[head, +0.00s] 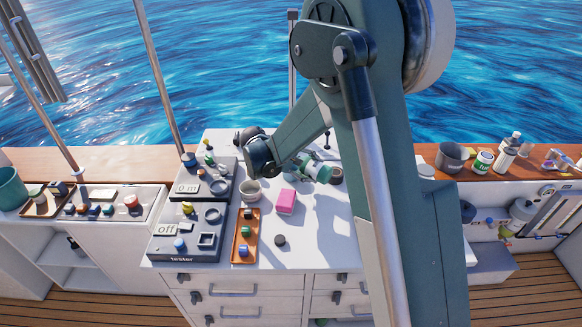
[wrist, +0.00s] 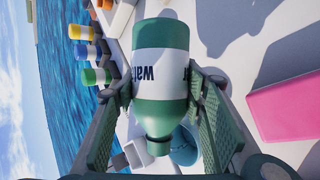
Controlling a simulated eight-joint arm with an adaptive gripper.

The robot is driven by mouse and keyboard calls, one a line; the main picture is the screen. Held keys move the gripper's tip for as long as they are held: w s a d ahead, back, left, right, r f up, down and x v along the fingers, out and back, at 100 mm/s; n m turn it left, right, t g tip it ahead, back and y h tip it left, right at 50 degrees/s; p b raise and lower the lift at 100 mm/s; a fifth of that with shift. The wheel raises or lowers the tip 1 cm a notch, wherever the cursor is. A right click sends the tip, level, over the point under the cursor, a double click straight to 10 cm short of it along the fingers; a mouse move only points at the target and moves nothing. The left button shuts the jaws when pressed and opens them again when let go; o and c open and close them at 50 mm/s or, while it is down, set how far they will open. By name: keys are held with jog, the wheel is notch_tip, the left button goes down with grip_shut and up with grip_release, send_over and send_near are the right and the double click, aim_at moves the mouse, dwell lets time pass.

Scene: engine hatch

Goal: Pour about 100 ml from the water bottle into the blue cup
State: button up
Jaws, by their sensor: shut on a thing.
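The water bottle (wrist: 160,75) is green and white with a "wat…" label and fills the middle of the wrist view. My gripper (wrist: 163,112) is shut on its body, one finger on each side. The bottle is tipped over onto its side in the air, and its neck shows at the bottom of its outline. In the head view it is the green and white shape (head: 321,173) above the white counter. The blue cup (wrist: 184,148) shows beside the neck in the wrist view, partly hidden by bottle and finger. No water stream is visible.
A pink block (head: 286,202) stands on the white counter (head: 320,235) in front of the bottle.

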aim_at(316, 175)
jog(key=shift+s+d+r, duration=0.15)
jog(key=shift+s+d, duration=0.15)
jog(key=shift+d, duration=0.05)
dwell(0.3)
jog(key=shift+r+n+g+h+b, duration=0.3)
jog(key=shift+r+h, duration=0.05)
jog(key=shift+h, duration=0.25)
dwell(1.2)
jog(key=shift+s+d+f+y+p, duration=0.15)
jog(key=shift+s+f+y+p, duration=0.05)
jog(key=shift+f+y+p, duration=0.35)
jog(key=shift+s+d+f+m+t+y+p, duration=0.1)
jog(key=shift+d+f+m+t+y+p, duration=0.05)
jog(key=shift+f+m+t+y, duration=0.25)
jog(key=shift+s+d+f+m+t+y+p, duration=0.15)
jog(key=shift+f+m+t+y, duration=0.15)
jog(key=shift+f+t+y, duration=0.15)
jog(key=shift+w+a+f, duration=0.1)
jog(key=shift+w+a, duration=0.05)
jog(key=shift+f, duration=0.15)
jog(key=shift+y, duration=0.3)
